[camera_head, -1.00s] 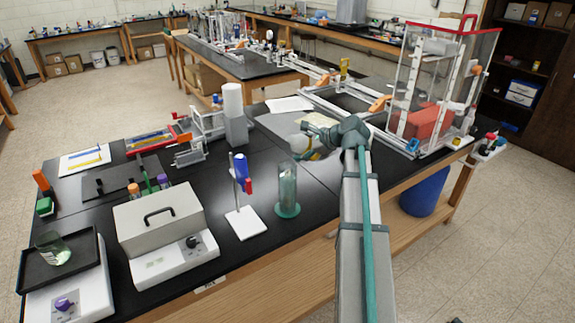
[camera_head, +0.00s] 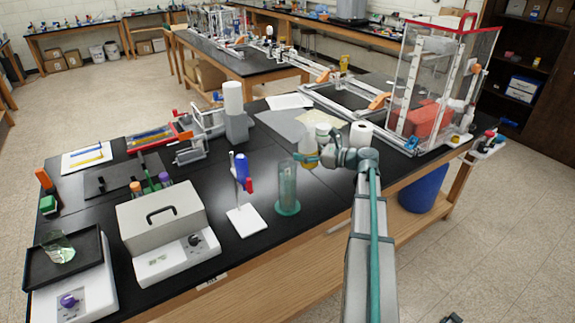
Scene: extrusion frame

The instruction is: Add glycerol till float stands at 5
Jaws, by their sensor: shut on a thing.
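A tall clear greenish cylinder (camera_head: 288,188) stands upright on a round green base on the black bench, near its front edge. My gripper (camera_head: 316,153) is just right of the cylinder's top, shut on a small bottle (camera_head: 307,146).
A white stand with a blue and red piece (camera_head: 243,185) is left of the cylinder. A grey box-like instrument (camera_head: 160,220) is further left. A white roll (camera_head: 361,134) and a pale container (camera_head: 322,131) stand behind my gripper. A clear tank (camera_head: 440,80) is at right.

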